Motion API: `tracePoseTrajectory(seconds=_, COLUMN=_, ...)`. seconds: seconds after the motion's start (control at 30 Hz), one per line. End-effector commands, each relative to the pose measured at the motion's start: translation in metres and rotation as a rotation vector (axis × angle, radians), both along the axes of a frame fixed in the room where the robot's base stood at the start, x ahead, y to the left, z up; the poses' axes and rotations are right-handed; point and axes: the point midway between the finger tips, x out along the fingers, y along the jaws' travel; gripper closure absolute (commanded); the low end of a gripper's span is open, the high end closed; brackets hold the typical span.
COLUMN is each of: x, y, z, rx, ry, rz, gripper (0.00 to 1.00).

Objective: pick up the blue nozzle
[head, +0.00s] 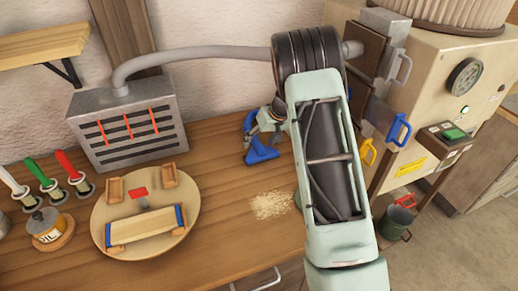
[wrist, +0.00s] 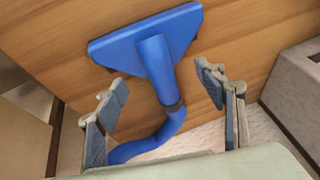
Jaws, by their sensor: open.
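The blue nozzle (head: 261,154) lies on the wooden bench in the head view, partly hidden by my arm. In the wrist view the nozzle (wrist: 153,57) shows a wide flat head at the top, a neck and a curved blue hose running down. My gripper (wrist: 164,88) is open, with one finger on each side of the neck and a gap to both. In the head view my gripper (head: 270,122) is small and mostly covered by my arm.
A round wooden board (head: 100,225) with a bent-lath jig stands left on the bench. A grey slotted box (head: 128,120) is behind it. Sawdust (head: 272,205) lies in front of the nozzle. A beige machine (head: 440,80) with coloured handles stands right.

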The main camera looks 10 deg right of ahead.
Motion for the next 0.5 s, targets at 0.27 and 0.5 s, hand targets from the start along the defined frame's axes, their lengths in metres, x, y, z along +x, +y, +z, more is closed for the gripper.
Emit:
tracePoseTrajectory(seconds=0.27, x=0.007, y=0.003, z=-0.015, rx=-0.003, ry=-0.003, rz=-0.001, gripper=0.36)
tracePoseTrajectory(seconds=0.5, x=0.007, y=0.003, z=-0.015, rx=-0.003, ry=-0.003, rz=-0.001, gripper=0.44)
